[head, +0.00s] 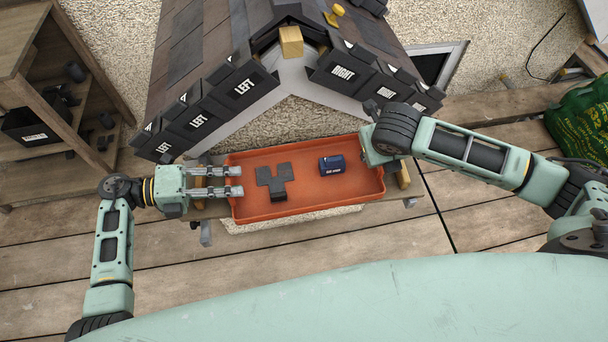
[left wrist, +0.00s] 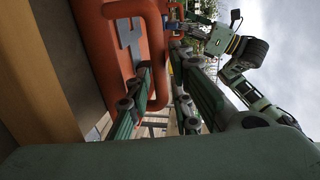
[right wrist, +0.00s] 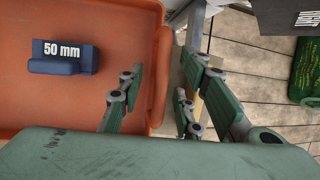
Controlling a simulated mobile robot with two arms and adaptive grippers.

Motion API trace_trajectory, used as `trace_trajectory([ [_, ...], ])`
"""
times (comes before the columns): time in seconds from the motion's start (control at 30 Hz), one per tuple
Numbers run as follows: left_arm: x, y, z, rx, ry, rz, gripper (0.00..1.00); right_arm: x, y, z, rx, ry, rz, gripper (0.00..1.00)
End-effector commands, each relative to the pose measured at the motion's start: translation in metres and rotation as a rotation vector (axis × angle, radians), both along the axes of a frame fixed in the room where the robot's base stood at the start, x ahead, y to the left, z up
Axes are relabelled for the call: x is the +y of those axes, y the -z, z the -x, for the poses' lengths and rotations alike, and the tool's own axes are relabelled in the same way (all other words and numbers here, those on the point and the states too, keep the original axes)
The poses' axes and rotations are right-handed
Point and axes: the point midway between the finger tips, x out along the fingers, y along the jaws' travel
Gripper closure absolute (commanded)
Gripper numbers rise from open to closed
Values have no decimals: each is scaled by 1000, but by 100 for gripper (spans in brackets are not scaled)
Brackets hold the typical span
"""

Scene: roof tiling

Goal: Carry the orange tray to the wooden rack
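The orange tray (head: 300,207) sits level on a wooden ledge below the small roof. Inside it lie a dark T-shaped piece (head: 272,180) and a blue block (head: 331,165), marked "50 mm" in the right wrist view (right wrist: 64,59). My left gripper (head: 240,181) is at the tray's left end, its fingers apart, with the orange rim between them in the left wrist view. My right gripper (right wrist: 165,85) is at the right end, fingers apart on either side of the rim; my arm hides it in the head view. The wooden rack (head: 62,140) stands at far left.
The rack's shelves hold a black bin (head: 32,125) and several small dark items. The tiled roof (head: 200,60) rises just behind the tray. A green bag (head: 582,120) lies at far right. The plank floor (head: 30,250) is clear before the rack.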

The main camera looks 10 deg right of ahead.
Motion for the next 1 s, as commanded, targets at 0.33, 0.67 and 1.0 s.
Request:
trace_trajectory([
  [0.33, 0, 0, 0, 0, 1, 0, 100, 0, 0, 0, 0, 1, 0, 94],
  [0.67, 0, 0, 0, 1, 1, -1, 100, 0, 0, 0, 0, 0, -1, 100],
  [1.0, 1, -1, 0, 0, 0, 0, 100, 0, -2, 0, -2, -1, 0, 100],
])
